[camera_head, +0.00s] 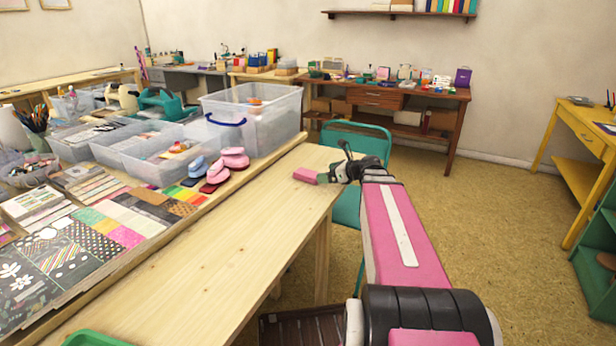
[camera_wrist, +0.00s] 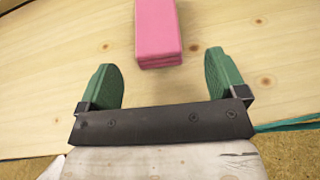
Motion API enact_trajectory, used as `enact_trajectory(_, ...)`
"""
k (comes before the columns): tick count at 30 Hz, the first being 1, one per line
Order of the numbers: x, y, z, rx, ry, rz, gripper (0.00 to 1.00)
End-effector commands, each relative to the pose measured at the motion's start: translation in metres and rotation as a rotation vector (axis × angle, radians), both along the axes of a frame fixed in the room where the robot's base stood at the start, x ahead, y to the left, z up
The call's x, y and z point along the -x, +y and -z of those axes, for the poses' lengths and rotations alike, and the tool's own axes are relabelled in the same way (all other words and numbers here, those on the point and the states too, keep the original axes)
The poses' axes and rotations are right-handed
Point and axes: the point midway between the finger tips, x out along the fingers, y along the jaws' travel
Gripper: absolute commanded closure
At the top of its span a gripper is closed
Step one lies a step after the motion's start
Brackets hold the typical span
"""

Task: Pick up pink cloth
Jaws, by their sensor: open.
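The pink cloth (camera_head: 305,175) is a small folded block lying on the wooden table near its far right edge. In the wrist view the cloth (camera_wrist: 158,32) shows stacked layers at its near end and runs out of the top of the frame. My gripper (camera_wrist: 165,75) is open, with its two green fingers spread and nothing between them. The cloth lies just ahead of the gap between the fingertips. In the head view my gripper (camera_head: 331,177) is over the table edge, right of the cloth, and partly hidden by my wrist.
The pale wooden table (camera_head: 215,265) is bare along its front. Blue and pink slipper-like items (camera_head: 233,158) and paper sheets (camera_head: 140,215) lie on the left. A clear plastic bin (camera_head: 255,125) stands behind the cloth. A green chair (camera_head: 350,205) is against the table's right side.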

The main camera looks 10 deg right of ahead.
Motion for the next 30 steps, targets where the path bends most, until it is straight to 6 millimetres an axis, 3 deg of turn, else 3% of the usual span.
enact_trajectory(18,-0.037,0.046,0.022,0.001,-0.001,0.000,0.10)
enact_trajectory(25,-0.037,0.048,0.023,0.001,-0.001,0.001,0.10)
enact_trajectory(30,-0.037,0.047,0.023,0.001,-0.001,0.001,0.63)
